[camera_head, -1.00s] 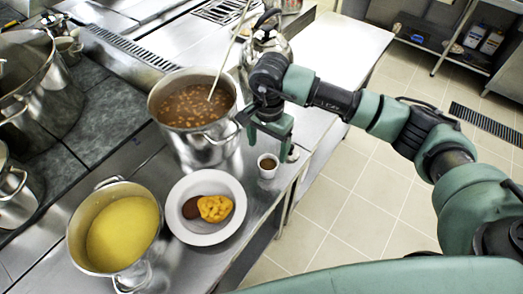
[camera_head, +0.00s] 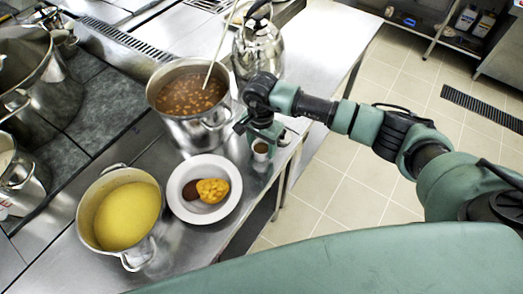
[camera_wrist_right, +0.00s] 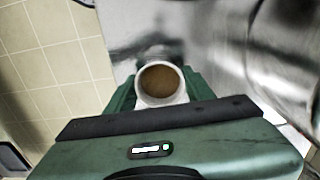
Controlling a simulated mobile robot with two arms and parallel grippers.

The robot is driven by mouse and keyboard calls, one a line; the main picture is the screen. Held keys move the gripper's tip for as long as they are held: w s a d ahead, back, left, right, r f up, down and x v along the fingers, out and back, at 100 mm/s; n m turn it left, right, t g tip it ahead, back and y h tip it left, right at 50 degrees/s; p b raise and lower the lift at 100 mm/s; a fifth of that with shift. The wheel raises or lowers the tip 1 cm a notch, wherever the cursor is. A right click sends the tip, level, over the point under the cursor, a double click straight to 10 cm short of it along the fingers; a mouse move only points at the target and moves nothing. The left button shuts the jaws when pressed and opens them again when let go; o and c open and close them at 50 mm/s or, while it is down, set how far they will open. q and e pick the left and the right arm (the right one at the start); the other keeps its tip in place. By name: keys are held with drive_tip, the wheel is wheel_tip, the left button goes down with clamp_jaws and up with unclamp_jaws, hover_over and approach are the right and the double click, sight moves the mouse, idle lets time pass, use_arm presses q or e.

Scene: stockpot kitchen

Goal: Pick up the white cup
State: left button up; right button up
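The small white cup (camera_head: 261,150) holds a brown drink and stands upright near the counter's front edge, right of the plate. In the right wrist view the cup (camera_wrist_right: 161,84) is between the two green fingers, its rim and brown contents seen from above. My right gripper (camera_head: 262,147) is low around the cup, fingers apart on either side. The fingers are very close to the cup wall; I cannot tell if they touch it. My left gripper is not in view.
A white plate (camera_head: 225,206) with food lies left of the cup. The bean pot (camera_head: 194,130) with a ladle stands behind, the yellow soup pot (camera_head: 84,223) at front left. A kettle (camera_head: 266,50) stands farther back. Open floor lies right of the counter.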

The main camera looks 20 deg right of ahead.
drive_tip(key=c, duration=0.7)
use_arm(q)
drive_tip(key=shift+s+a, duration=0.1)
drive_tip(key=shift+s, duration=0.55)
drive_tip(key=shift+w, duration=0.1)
